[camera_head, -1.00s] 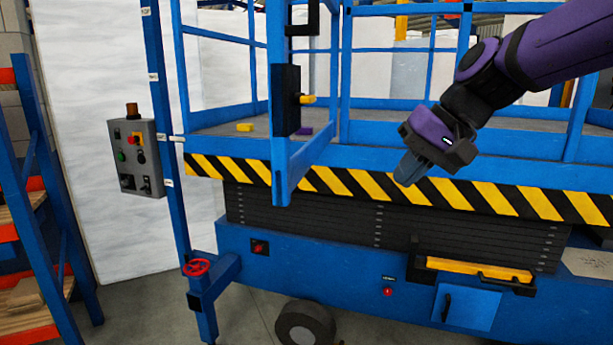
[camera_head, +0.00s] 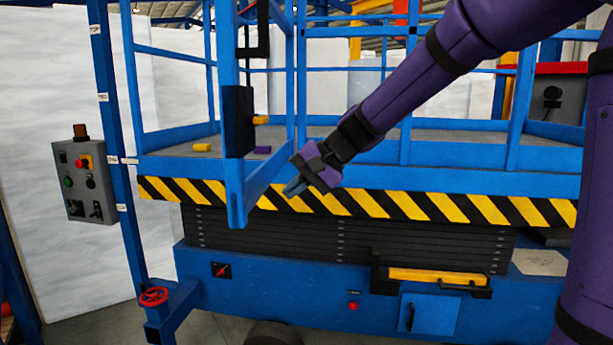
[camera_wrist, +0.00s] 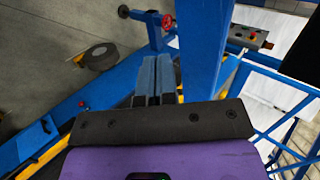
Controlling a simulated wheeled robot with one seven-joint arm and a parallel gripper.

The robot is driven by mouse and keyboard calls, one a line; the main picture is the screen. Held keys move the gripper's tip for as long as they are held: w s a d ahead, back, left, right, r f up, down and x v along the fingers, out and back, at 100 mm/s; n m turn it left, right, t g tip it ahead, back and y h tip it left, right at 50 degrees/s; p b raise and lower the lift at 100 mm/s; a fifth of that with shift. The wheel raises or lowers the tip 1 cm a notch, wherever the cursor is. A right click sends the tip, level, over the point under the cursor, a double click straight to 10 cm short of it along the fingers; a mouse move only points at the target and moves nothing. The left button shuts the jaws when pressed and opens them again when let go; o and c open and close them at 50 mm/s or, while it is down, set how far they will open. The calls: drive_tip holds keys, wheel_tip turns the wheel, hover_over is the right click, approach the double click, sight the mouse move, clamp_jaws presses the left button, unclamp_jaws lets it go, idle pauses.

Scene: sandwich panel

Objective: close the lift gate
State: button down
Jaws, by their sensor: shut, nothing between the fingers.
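The lift gate (camera_head: 234,163) is a blue tubular frame that stands swung out toward me from the lift platform. It carries a black latch box (camera_head: 239,121) with a yellow knob (camera_head: 260,120) on its outer post. My gripper (camera_head: 292,188) is shut and empty, just right of the gate's lower rail in the head view. In the wrist view the shut fingers (camera_wrist: 155,75) lie beside a blue post (camera_wrist: 206,45), probably the gate's. I cannot tell whether they touch it.
The platform edge has a yellow-black striped band (camera_head: 380,203). A grey control box (camera_head: 84,180) hangs on the blue post at left. A red handwheel (camera_head: 153,296) sits low at left. A yellow handle bar (camera_head: 440,277) juts from the base. Floor shows at lower left.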

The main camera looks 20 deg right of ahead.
sight(252, 206)
drive_tip(key=shift+w+a+f, duration=0.4)
drive_tip(key=shift+w+a, duration=0.05)
drive_tip(key=shift+a, duration=0.5)
drive_tip(key=shift+w+a+f, duration=0.35)
drive_tip(key=shift+w+a, duration=0.1)
drive_tip(key=shift+a, duration=0.55)
drive_tip(key=shift+w+a+f, duration=0.4)
drive_tip(key=shift+w+a, duration=0.05)
drive_tip(key=shift+a, duration=0.5)
drive_tip(key=shift+a, duration=0.15)
